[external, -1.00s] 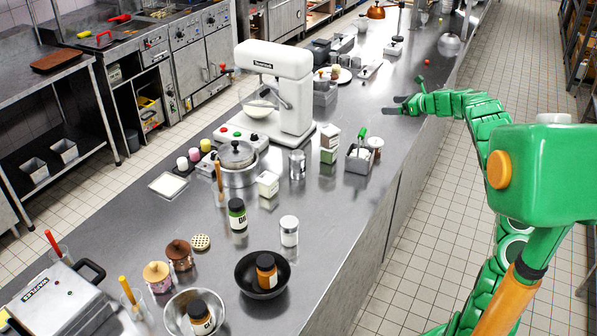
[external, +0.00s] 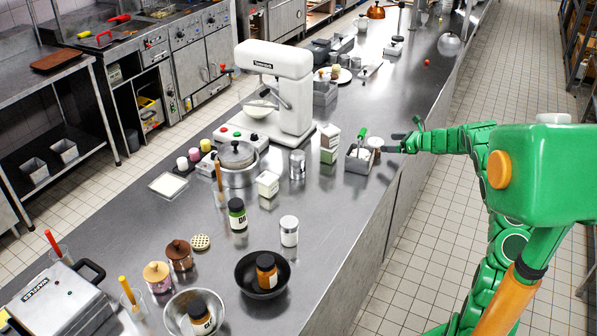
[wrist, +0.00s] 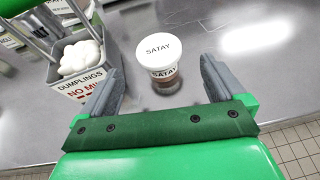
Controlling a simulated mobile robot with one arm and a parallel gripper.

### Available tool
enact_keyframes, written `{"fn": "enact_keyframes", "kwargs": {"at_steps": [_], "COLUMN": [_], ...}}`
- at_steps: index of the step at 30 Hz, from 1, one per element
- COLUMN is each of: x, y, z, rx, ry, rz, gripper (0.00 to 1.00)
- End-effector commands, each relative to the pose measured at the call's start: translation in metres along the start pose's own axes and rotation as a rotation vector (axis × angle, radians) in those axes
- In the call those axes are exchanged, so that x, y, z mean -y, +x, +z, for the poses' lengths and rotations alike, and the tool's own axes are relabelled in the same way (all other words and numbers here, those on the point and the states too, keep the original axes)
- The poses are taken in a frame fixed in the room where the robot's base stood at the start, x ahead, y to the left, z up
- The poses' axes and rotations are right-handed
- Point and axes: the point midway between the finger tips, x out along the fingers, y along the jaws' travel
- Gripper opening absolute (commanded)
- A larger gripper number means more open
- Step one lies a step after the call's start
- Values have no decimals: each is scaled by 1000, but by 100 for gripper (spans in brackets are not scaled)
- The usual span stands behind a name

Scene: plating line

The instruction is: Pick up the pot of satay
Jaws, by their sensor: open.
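The pot of satay (wrist: 163,72) stands upright on the steel counter, with a white lid marked SATAY and a brown lower part. In the wrist view it is just beyond my open jaws, roughly centred between the two fingers. In the external view the pot (external: 375,143) is at the counter's right edge, beside the dumplings bin. My gripper (external: 396,143) is at its right, fingers pointing left towards it. My gripper (wrist: 160,92) is open and holds nothing.
The grey dumplings bin (wrist: 85,77) with white dumplings and a green handle stands close to the left of the pot, near my left finger. Cartons (external: 329,148) stand beyond it. The counter (wrist: 245,80) right of the pot is clear up to its edge.

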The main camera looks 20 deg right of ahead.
Motion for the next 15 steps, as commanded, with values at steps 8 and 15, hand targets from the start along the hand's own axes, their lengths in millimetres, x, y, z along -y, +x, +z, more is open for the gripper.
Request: {"fn": "enact_keyframes", "kwargs": {"at_steps": [8,15], "x": [-1,-1], "y": [17,32], "z": [-5,-4], "rx": [1,1], "ry": [-2,-2], "rz": [2,2], "gripper": [96,96]}}
